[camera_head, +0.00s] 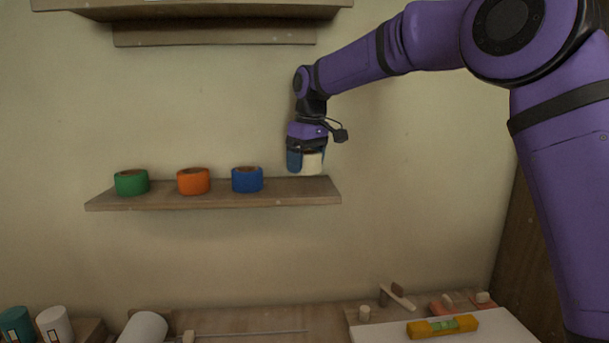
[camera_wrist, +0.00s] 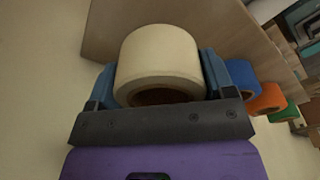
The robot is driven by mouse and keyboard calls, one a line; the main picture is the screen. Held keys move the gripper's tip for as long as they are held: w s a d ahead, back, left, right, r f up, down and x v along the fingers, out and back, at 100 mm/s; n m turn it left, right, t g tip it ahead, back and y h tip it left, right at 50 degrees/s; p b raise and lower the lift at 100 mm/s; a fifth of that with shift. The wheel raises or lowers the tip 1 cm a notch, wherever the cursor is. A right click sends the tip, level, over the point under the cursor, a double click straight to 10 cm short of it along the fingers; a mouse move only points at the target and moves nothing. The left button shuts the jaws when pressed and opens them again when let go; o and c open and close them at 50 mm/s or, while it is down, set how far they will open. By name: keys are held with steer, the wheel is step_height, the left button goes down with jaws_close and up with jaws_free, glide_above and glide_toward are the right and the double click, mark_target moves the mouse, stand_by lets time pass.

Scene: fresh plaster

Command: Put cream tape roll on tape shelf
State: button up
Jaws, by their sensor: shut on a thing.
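The cream tape roll (camera_head: 313,163) is between the blue fingers of my gripper (camera_head: 305,162), at the right end of the wooden tape shelf (camera_head: 215,201). In the wrist view the cream roll (camera_wrist: 158,55) sits between both fingers (camera_wrist: 160,85), with the shelf board (camera_wrist: 105,35) behind it. My gripper is shut on the roll. In the head view the roll's lower edge is close to the shelf top; I cannot tell whether it touches.
Green (camera_head: 131,182), orange (camera_head: 193,181) and blue (camera_head: 247,179) tape rolls stand in a row on the shelf, left of my gripper. Another shelf (camera_head: 215,32) hangs above. Below, a bench (camera_head: 250,322) holds a yellow level (camera_head: 442,327), cans and tools.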

mark_target(304, 185)
steer(key=shift+w+a, duration=0.15)
steer(key=shift+w, duration=0.25)
steer(key=shift+s+f, duration=0.1)
steer(key=shift+f, duration=1.7)
steer(key=o, duration=0.9)
steer(key=shift+f, duration=0.1)
steer(key=r, duration=0.6)
steer(key=shift+s+d+r, duration=0.15)
steer(key=shift+s+d, duration=0.05)
steer(key=shift+d, duration=0.1)
steer(key=shift+s+r, duration=0.1)
steer(key=shift+r, duration=0.6)
steer(key=shift+s+d+r, duration=0.1)
